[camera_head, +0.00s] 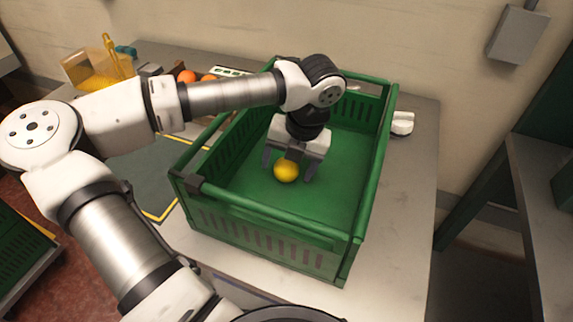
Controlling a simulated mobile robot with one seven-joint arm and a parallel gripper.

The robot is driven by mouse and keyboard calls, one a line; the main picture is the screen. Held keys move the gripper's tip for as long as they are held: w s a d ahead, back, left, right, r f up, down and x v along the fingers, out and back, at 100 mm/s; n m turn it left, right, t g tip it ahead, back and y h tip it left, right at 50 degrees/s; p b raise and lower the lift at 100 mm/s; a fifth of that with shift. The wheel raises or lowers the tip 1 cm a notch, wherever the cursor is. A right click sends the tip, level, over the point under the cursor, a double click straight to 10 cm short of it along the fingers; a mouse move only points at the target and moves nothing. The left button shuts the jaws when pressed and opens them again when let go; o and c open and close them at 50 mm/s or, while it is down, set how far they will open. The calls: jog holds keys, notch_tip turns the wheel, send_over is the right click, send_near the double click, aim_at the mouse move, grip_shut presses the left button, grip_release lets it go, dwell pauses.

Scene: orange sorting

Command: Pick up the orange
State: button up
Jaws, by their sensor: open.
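A round yellow fruit (286,172) lies on the floor of the green crate (352,240), towards its front. My gripper (289,165) reaches down into the crate, open, with one finger on each side of the yellow fruit in the picture. I cannot tell whether the fingers touch it. An orange (187,77) sits outside the crate, at the back left of the table. Another orange-coloured fruit (209,78) shows beside it, partly hidden by my arm.
The crate's walls surround my gripper. A dark mat (150,182) with a yellow edge line lies left of the crate. A small white object (402,123) lies right of the crate. The table's right part is clear.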

jog(key=c, duration=1.1)
jog(key=a+p+v, duration=0.2)
jog(key=v, duration=0.8)
jog(key=a+r+p+v, duration=0.1)
jog(key=a+p+v, duration=0.1)
jog(key=v, duration=0.8)
jog(key=shift+w+a, duration=0.25)
jog(key=shift+w, duration=0.1)
jog(key=shift+w+a, duration=0.1)
